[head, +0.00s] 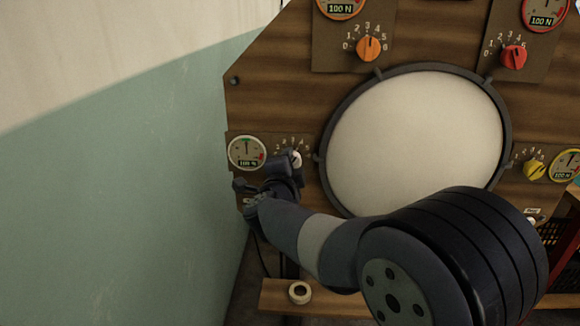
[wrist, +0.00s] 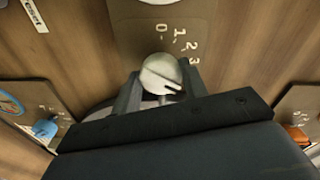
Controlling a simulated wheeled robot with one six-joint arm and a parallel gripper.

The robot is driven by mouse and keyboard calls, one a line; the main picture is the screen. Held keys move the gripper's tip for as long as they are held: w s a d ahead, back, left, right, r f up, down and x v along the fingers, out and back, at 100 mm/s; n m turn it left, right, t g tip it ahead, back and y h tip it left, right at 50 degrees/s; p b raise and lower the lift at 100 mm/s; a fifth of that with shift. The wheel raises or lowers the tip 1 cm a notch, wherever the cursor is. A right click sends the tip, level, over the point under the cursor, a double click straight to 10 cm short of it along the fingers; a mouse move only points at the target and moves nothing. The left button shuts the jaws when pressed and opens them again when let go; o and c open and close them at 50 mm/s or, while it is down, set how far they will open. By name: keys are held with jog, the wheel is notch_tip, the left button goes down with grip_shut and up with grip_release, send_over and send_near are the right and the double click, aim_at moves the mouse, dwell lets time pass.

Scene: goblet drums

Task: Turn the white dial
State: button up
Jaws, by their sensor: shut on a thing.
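The white dial (head: 297,159) sits on a small brown plate at the left of the wooden board, with a number scale above it. In the wrist view the white dial (wrist: 160,72) lies between my two fingers, and a dark line on its face points to the lower right. My gripper (head: 290,164) is shut on the dial and hides part of it in the head view. My gripper also shows in the wrist view (wrist: 161,88), one finger on each side of the dial. A round gauge (head: 247,152) is left of the dial.
A large round drum head (head: 415,140) fills the board's middle. Orange (head: 368,48), red (head: 514,57) and yellow (head: 533,168) dials sit around it. A blue dial (wrist: 45,129) shows in the wrist view. A white ring (head: 299,292) lies on a wooden ledge below.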

dwell(0.3)
jog(key=o, duration=1)
jog(key=shift+c, duration=0.2)
jog(key=s+a+p, duration=0.1)
jog(key=s, duration=0.9)
jog(key=shift+s+a+r, duration=0.25)
jog(key=shift+s+r, duration=0.1)
jog(key=w+d, duration=0.1)
jog(key=w, duration=0.9)
jog(key=shift+w+d+f+b, duration=0.25)
jog(key=shift+w+f+b, duration=0.1)
jog(key=shift+b, duration=0.1)
